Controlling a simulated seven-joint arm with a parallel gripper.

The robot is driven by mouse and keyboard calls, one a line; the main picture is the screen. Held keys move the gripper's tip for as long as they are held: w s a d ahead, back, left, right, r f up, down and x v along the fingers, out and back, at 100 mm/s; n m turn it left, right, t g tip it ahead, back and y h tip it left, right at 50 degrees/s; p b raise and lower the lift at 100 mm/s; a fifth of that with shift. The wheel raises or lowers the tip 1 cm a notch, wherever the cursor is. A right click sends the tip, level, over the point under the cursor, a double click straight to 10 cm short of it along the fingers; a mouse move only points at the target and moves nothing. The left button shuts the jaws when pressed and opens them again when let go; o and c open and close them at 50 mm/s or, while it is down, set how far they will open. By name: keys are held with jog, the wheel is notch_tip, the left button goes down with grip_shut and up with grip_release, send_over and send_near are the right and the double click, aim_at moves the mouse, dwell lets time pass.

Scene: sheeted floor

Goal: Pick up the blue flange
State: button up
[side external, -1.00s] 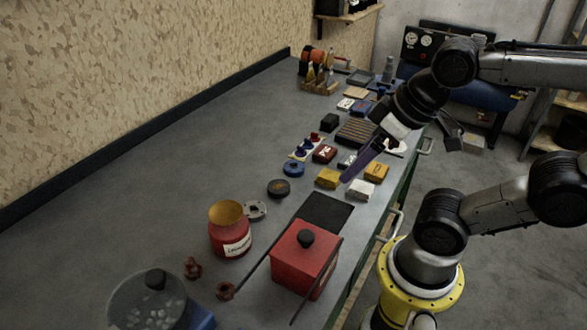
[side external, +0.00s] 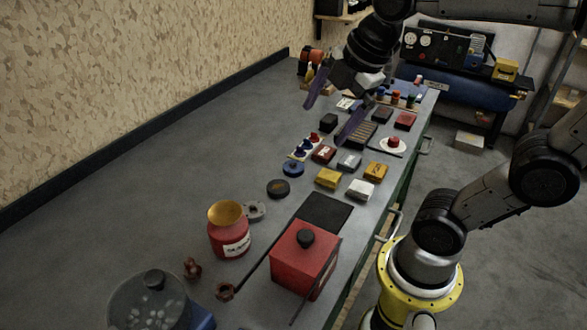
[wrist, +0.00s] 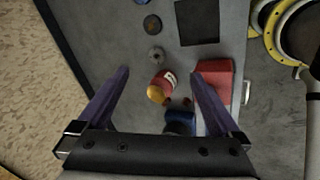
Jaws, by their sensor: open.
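The blue flange (side external: 292,169) lies flat on the grey bench in the side view, a round blue piece with a raised hub. In the wrist view a sliver of blue at the top edge looks like the same flange (wrist: 142,2). My gripper (side external: 325,123) is open and empty, with its two purple fingers spread. It hangs above the bench, farther back than the flange and apart from it. In the wrist view the fingers (wrist: 158,73) frame the red jar area from above.
A black disc (side external: 278,189) and a grey metal flange (side external: 255,210) lie near the blue flange. A red jar (side external: 229,238) and a red box (side external: 303,260) stand in front. Small boxes (side external: 328,178) sit to the right. The bench's left side is clear.

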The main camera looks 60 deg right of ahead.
jog(key=w+d+n+g, duration=0.1)
jog(key=w+d+n, duration=0.25)
jog(key=w, duration=0.25)
jog(key=n+g, duration=0.3)
jog(key=g, duration=0.1)
send_over(293, 166)
jog(key=f, duration=1.9)
jog(key=shift+s+d+f, duration=0.2)
jog(key=shift+d, duration=0.05)
jog(key=shift+w+a+f, duration=0.1)
jog(key=shift+f, duration=1.45)
jog(key=shift+w+a+f, duration=0.1)
jog(key=shift+f, duration=1.45)
jog(key=c, duration=1.6)
jog(key=shift+r, duration=0.1)
